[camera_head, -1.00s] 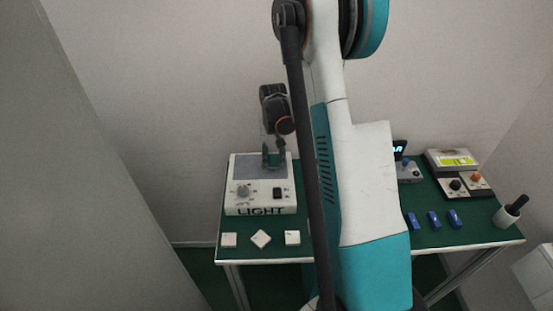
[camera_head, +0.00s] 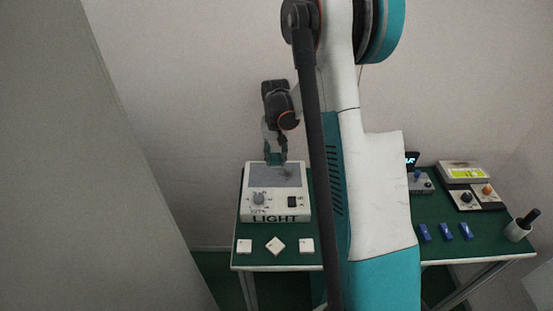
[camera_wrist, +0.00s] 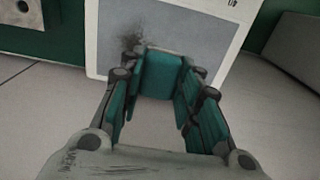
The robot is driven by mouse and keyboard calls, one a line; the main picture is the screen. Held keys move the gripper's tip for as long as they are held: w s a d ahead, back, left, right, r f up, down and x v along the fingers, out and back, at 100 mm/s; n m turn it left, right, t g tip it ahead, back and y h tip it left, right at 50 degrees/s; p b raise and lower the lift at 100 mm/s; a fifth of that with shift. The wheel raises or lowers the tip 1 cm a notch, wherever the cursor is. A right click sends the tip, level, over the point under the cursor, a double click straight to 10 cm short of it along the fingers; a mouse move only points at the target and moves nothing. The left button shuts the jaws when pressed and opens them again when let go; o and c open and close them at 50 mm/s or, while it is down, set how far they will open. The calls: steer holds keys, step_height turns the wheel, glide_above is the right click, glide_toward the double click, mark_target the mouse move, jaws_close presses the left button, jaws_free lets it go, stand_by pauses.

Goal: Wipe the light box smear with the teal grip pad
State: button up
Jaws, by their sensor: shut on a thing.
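The light box (camera_head: 299,207) is a white case marked LIGHT with a grey panel, standing on the green table at the left. A dark smear (camera_wrist: 126,43) lies on the grey panel in the wrist view and also shows faintly in the head view (camera_head: 286,173). My gripper (camera_head: 275,159) is at the panel's back edge in the head view. It is shut on the teal grip pad (camera_wrist: 160,72), which sits between the fingers beside the smear. I cannot tell whether the pad touches the panel.
The box's front has a knob (camera_head: 258,198) and a dark switch (camera_head: 292,202). Several white tiles (camera_head: 275,245) lie in front of it. Blue blocks (camera_head: 446,230), a small control box (camera_head: 420,184), a yellow-screened device (camera_head: 462,173) and a cup (camera_head: 516,232) stand at the right.

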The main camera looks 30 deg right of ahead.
steer(key=shift+r+p, duration=0.65)
steer(key=shift+r, duration=0.75)
steer(key=shift+a, duration=0.1)
